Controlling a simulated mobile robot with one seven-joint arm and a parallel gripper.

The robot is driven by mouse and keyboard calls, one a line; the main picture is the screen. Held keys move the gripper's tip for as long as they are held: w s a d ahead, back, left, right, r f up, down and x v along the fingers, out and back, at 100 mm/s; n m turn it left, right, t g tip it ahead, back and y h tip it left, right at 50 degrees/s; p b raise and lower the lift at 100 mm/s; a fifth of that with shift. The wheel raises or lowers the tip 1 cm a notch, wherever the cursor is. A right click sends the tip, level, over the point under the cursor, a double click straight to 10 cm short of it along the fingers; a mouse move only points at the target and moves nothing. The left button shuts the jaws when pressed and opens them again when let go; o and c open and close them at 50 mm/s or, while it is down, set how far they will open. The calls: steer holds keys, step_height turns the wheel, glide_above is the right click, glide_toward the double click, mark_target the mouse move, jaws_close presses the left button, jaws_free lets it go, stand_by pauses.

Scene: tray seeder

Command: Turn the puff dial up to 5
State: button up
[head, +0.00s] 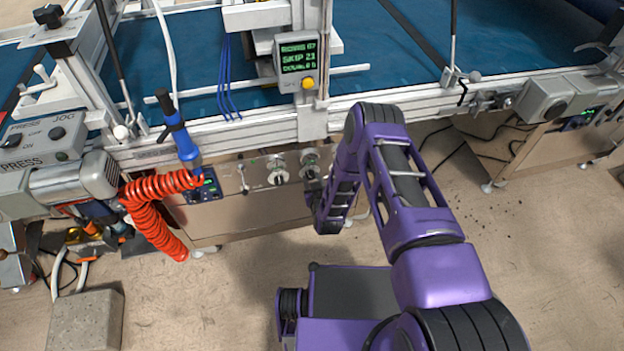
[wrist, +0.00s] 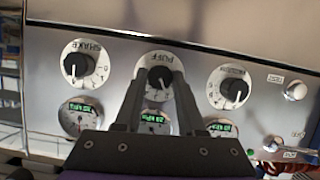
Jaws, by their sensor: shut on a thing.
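The puff dial (wrist: 154,60) is the middle of three round dials on a metal panel, shown upside down in the wrist view. Its black knob sits between the two fingertips of my gripper (wrist: 160,79), which is shut on it. The fingers cover part of the scale, and I cannot read which number the knob points to.
The shake dial (wrist: 74,66) and another dial (wrist: 229,86) flank the puff dial closely. Toggle switches (wrist: 294,91) are at the panel's right in the wrist view. A red coiled hose (head: 150,205) hangs left of the panel. A lit display (head: 299,55) stands above.

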jaws_close()
steer(key=m+y, duration=0.2)
steer(key=m, duration=0.1)
steer(key=shift+w+d, duration=0.15)
steer(key=shift+d, duration=0.1)
steer(key=m+y, duration=0.2)
steer(key=m, duration=0.1)
steer(key=shift+d+f+g, duration=0.1)
steer(key=shift+g, duration=0.2)
steer(key=m+y, duration=0.2)
steer(key=m, duration=0.1)
steer(key=shift+f+m, duration=0.1)
steer(key=shift+m, duration=0.3)
steer(key=shift+m+t+y, duration=0.6)
steer(key=shift+m+y, duration=0.2)
steer(key=shift+m, duration=0.9)
steer(key=shift+w, duration=0.1)
